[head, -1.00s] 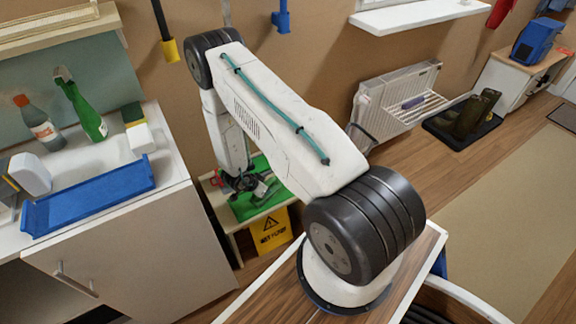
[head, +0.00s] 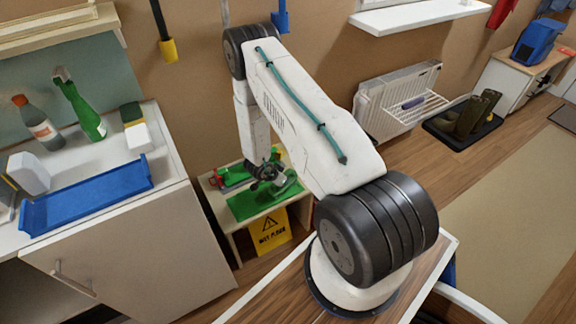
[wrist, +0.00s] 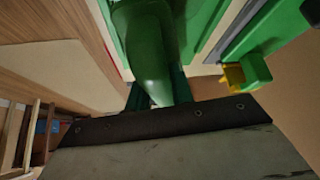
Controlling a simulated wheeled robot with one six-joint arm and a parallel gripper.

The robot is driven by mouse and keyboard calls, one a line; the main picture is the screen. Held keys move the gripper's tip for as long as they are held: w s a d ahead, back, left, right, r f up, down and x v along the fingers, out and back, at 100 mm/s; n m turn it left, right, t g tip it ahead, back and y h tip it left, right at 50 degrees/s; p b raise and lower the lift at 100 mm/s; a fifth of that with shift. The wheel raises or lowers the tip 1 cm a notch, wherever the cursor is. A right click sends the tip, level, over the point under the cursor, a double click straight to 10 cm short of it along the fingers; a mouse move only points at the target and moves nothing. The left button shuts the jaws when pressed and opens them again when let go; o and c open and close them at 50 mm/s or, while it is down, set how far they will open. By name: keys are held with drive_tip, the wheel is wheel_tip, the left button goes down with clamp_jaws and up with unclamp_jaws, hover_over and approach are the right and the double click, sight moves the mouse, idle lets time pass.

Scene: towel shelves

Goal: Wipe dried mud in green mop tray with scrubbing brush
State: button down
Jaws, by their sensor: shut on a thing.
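The green mop tray (head: 245,209) lies on a low pale bench below my arm in the head view. My gripper (head: 268,176) is over the tray's back right part. In the wrist view my gripper (wrist: 160,94) is shut on a smooth green handle (wrist: 146,45), which appears to be the scrubbing brush. The brush's bristles are hidden, so I cannot tell whether they touch the tray. I cannot make out dried mud in either view.
A red-and-green item (head: 232,176) lies behind the tray's left side. The white counter (head: 130,235) is close on the left; a white radiator (head: 395,105) is to the right.

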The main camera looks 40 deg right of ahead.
drive_tip(key=shift+s+d, duration=0.2)
drive_tip(key=shift+d, duration=0.6)
drive_tip(key=shift+r, duration=4)
